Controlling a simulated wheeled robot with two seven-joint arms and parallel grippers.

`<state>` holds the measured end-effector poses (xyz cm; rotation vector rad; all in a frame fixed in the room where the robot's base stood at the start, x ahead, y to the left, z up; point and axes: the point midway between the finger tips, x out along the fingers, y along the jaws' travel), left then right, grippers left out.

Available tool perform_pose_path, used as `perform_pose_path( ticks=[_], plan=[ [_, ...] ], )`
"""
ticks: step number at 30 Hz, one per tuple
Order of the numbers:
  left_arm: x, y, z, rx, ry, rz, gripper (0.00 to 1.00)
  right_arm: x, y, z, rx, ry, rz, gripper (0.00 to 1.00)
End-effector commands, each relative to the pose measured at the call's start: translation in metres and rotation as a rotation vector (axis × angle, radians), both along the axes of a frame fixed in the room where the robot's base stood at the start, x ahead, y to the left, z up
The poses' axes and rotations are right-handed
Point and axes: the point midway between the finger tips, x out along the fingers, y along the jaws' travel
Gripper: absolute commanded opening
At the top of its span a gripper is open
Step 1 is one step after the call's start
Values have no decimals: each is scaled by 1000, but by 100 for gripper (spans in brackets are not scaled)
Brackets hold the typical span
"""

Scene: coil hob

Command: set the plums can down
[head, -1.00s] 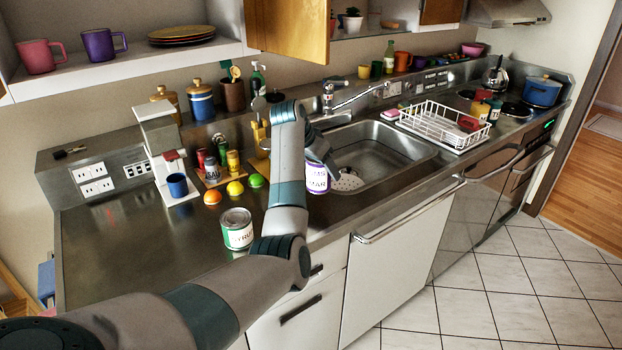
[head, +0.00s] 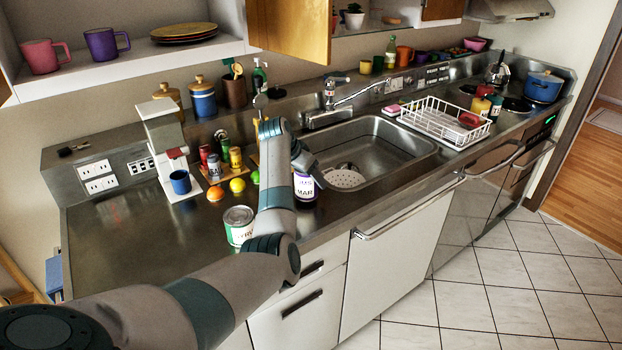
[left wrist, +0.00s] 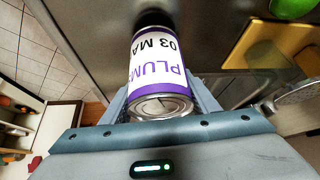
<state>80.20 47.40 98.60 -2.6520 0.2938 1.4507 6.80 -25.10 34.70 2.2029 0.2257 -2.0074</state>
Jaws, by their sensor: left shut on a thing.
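The plums can (head: 306,188), white with a purple band and dark lettering, is upright over the counter strip just left of the sink, near the front edge. It also shows in the left wrist view (left wrist: 157,65), between my fingers, with a dark shadow at its far end close to the steel counter. I cannot tell for sure whether its base touches the counter. My left gripper (head: 306,168) is shut on the can from above; the arm hides part of the gripper. My right gripper is not in view.
A green-and-white can (head: 238,227) stands left of my left arm. The sink (head: 385,150) with a strainer (head: 345,179) lies to the right. An orange (head: 215,193), a lemon (head: 237,185) and a coffee maker (head: 166,150) stand behind.

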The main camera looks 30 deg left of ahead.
Motion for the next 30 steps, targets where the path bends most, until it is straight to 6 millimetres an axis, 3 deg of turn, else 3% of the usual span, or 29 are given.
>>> perform_pose_path(
  ticks=[5, 17, 18, 19, 30],
  plan=[
    [0, 0, -12, 1, -1, 1, 18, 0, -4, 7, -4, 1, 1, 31],
    [0, 1, -16, 2, -2, 0, 18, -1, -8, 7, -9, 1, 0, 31],
    [0, 0, -17, 1, -1, 1, 64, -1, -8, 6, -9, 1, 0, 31],
    [0, 0, -16, 1, -1, 1, 71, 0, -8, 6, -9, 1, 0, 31],
    [0, 0, -15, 1, -1, 1, 73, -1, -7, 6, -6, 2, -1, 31]
  ],
)
